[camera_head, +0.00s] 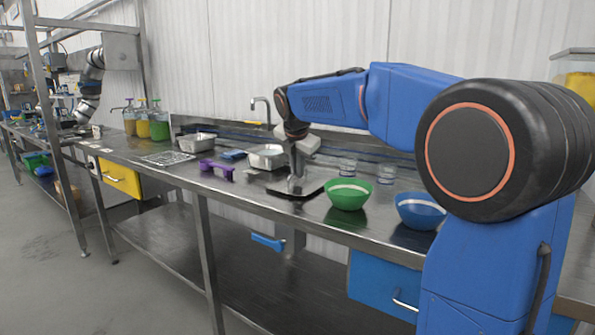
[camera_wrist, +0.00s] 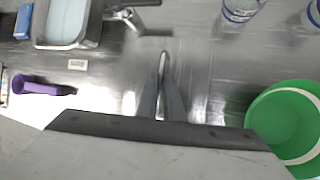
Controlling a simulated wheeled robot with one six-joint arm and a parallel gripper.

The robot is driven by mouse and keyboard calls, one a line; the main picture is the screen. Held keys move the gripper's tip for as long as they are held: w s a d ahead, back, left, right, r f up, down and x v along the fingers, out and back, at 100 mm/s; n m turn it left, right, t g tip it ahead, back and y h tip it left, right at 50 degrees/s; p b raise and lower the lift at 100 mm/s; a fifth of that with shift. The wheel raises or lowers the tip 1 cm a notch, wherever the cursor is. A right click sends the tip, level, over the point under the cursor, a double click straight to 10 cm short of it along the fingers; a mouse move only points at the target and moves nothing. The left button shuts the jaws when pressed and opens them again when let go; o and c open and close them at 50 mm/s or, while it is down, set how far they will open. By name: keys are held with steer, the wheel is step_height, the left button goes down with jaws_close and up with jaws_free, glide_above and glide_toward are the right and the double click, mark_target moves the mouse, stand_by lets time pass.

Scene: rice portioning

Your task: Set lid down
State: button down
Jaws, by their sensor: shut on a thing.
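My gripper (camera_head: 295,184) points down at the middle of the steel worktop and is shut on the lid (camera_head: 310,188). The lid is a dark, flat, shiny plate under my fingers. It lies level at the worktop surface; I cannot tell whether it touches or is slightly above. In the wrist view my fingers (camera_wrist: 163,65) are closed together, and the lid is hard to tell from the shiny steel. A steel pan (camera_head: 268,157) stands behind and left of the lid; the wrist view shows pale contents in the pan (camera_wrist: 67,20).
A green bowl (camera_head: 348,194) stands close to the right of the lid, with a blue bowl (camera_head: 419,210) beyond. Clear glasses (camera_head: 347,167) stand behind. A purple tool (camera_head: 216,169) lies to the left. Another steel pan (camera_head: 197,142) is farther left.

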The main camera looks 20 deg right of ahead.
steer(key=shift+f, duration=0.2)
steer(key=c, duration=2.3)
jaws_free()
steer(key=shift+f, duration=0.15)
steer(key=o, duration=0.4)
